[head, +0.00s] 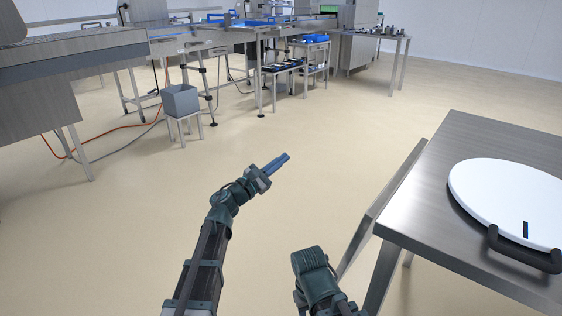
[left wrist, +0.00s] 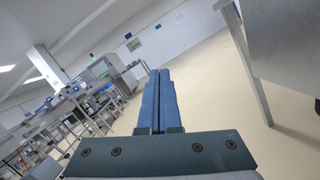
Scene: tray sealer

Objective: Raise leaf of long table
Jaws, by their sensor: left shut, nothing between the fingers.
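The long steel table (head: 435,190) stands at the right in the head view. Its leaf (head: 384,205) hangs down along the table's left side, seen nearly edge-on. My left gripper (head: 284,159) is shut and empty, held over open floor to the left of the leaf and apart from it. In the left wrist view its blue fingers (left wrist: 159,75) are together with nothing between them. A grey steel panel and a leg show at the upper right there; I cannot tell whether the panel is the leaf. My right arm shows near the table's corner, but its fingers are hidden.
A white round disc (head: 505,197) and a dark handle (head: 524,251) are on the table. A grey bin (head: 180,100) on a stool, a conveyor (head: 75,55) and steel benches stand farther back. The floor between them and the table is clear.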

